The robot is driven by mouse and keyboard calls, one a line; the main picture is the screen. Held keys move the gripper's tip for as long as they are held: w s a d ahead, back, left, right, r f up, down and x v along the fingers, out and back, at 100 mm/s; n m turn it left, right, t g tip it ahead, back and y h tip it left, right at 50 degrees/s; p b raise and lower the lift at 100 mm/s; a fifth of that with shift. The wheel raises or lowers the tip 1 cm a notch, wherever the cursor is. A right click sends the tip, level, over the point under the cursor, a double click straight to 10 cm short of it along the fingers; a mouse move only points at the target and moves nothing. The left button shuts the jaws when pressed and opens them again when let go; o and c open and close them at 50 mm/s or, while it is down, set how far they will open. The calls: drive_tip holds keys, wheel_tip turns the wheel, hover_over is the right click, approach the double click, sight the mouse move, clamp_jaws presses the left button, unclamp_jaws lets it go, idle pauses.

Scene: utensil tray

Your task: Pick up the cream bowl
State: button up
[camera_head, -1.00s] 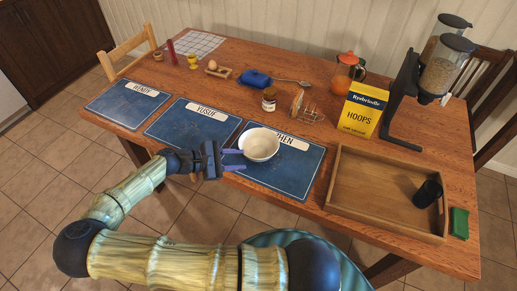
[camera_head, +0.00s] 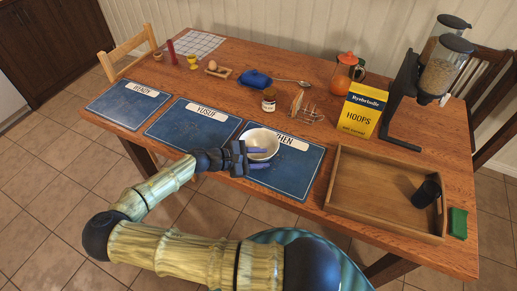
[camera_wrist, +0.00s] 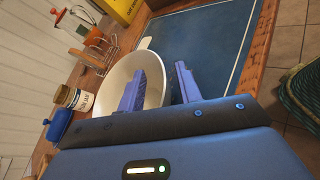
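The cream bowl (camera_head: 263,141) stands upright on the right-hand blue placemat (camera_head: 300,178), the one whose name label is partly covered by the bowl. My gripper (camera_head: 258,158) is open at the bowl's near side in the head view. In the wrist view the bowl (camera_wrist: 121,82) is large and close, and it looks empty. One finger of my gripper (camera_wrist: 160,88) overlaps the bowl's opening and the other finger lies outside its rim, so the near wall appears to be between them. I cannot tell whether either finger touches the wall.
A jar (camera_head: 268,100) and a toast rack (camera_head: 304,110) stand behind the bowl. A yellow cereal box (camera_head: 362,109) and a wooden tray (camera_head: 334,196) holding a black cup (camera_head: 427,191) are to the right. The placemat's front part is clear.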

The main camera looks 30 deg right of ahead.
drive_tip(key=shift+d+f, duration=0.1)
drive_tip(key=shift+d, duration=0.1)
idle(0.4)
drive_tip(key=shift+s, duration=0.1)
clamp_jaws()
wheel_tip(320, 180, up, 10)
idle(0.4)
idle(0.5)
